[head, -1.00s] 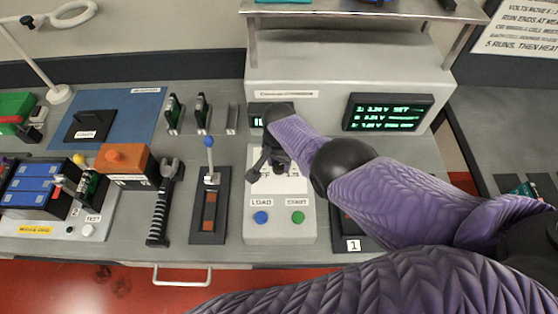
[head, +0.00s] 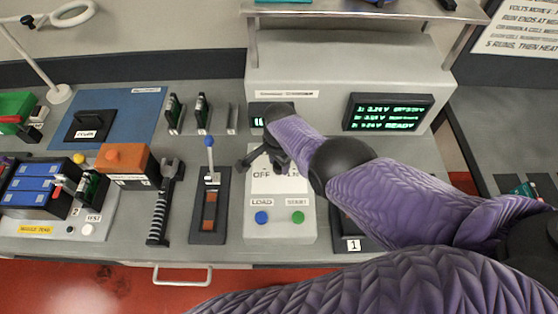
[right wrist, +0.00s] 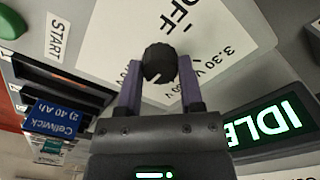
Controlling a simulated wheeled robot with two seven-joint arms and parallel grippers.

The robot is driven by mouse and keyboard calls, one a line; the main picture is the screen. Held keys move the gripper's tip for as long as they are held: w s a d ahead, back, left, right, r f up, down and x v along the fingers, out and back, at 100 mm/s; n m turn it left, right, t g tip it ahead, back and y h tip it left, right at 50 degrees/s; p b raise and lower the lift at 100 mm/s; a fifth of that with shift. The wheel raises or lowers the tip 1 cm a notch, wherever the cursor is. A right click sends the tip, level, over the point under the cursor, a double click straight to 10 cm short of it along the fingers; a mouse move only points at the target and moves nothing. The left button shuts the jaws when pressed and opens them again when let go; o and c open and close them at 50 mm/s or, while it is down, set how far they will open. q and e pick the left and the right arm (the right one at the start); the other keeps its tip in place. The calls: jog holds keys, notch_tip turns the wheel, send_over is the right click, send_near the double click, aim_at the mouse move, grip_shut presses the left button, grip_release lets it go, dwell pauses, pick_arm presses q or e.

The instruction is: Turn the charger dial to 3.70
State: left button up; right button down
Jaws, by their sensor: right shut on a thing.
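The charger dial is a dark round knob (right wrist: 160,62) between the finger pads of my right gripper (right wrist: 161,72) in the right wrist view. The gripper is shut on it. The dial's white plate (right wrist: 115,45) carries the printed marks OFF and 3.30 V beside the knob. A small notch shows in the knob's lower edge; I cannot tell which mark it points to. In the head view my right gripper (head: 262,155) is over the plate (head: 285,185) and hides the knob. My left gripper is not in view.
The charger's screen (head: 388,112) shows several green lines, one reading READY. A small screen (right wrist: 265,118) reads IDLE in the right wrist view. Below the dial are a blue LOAD button (head: 261,217) and a green START button (head: 298,217). A blue-tipped lever (head: 209,143) stands left.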

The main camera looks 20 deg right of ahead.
jog(key=shift+w+r, duration=0.1)
jog(key=shift+c, duration=1.2)
grip_release()
notch_tip(320, 180, up, 10)
jog(key=p, duration=0.8)
